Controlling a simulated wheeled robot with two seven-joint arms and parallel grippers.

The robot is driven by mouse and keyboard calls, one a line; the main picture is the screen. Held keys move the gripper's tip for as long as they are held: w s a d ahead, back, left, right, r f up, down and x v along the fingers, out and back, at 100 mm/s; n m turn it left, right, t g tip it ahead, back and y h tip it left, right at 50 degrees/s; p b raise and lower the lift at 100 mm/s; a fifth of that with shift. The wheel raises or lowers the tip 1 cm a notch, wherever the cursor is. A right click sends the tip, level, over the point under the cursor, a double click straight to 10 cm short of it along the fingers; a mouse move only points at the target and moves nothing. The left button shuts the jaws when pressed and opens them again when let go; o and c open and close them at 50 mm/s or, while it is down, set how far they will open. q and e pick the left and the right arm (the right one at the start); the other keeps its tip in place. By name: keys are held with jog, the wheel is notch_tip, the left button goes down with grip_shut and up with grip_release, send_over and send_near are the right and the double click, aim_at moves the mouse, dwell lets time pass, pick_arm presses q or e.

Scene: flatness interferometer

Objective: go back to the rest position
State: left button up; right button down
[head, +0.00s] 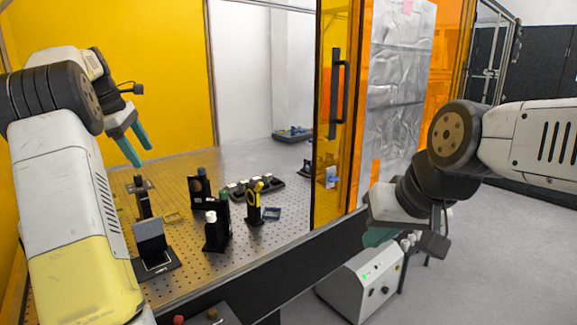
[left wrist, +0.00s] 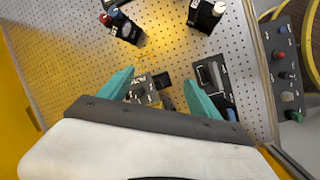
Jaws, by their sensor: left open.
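My left gripper (head: 143,156) is in the upper left of the head view, its two teal fingers apart and pointing down above the perforated optical table (head: 190,280). Nothing is between the fingers. In the left wrist view the open fingers (left wrist: 160,78) frame a small dark mount on the table, seen beyond them. My right gripper (head: 378,236) is outside the enclosure, right of the table's edge. Only a bit of teal finger shows under its wrist, so its opening is hidden.
Several black optic mounts stand on the table, among them a white-topped one (head: 212,232) and one with a yellow ring (head: 254,202). The orange door panel (head: 329,190) stands between my arms.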

pick_arm(q)
jog(key=s+d+r+m+t, duration=0.1)
jog(key=s+d+r+m, duration=0.1)
jog(key=s+d+m, duration=0.55)
jog(key=s+d+r+m, duration=0.2)
jog(key=s+d, duration=0.3)
jog(key=d, duration=0.6)
jog(key=s+d+f+m+t, duration=0.1)
jog(key=s+d+f+m, duration=0.4)
jog(key=s, duration=0.4)
jog(key=s+d+f+m, duration=0.4)
jog(key=s+d+m, duration=0.1)
jog(key=s, duration=0.4)
jog(key=shift+s+f+t, duration=0.2)
jog(key=shift+f+t, duration=0.2)
jog(key=shift+d, duration=0.1)
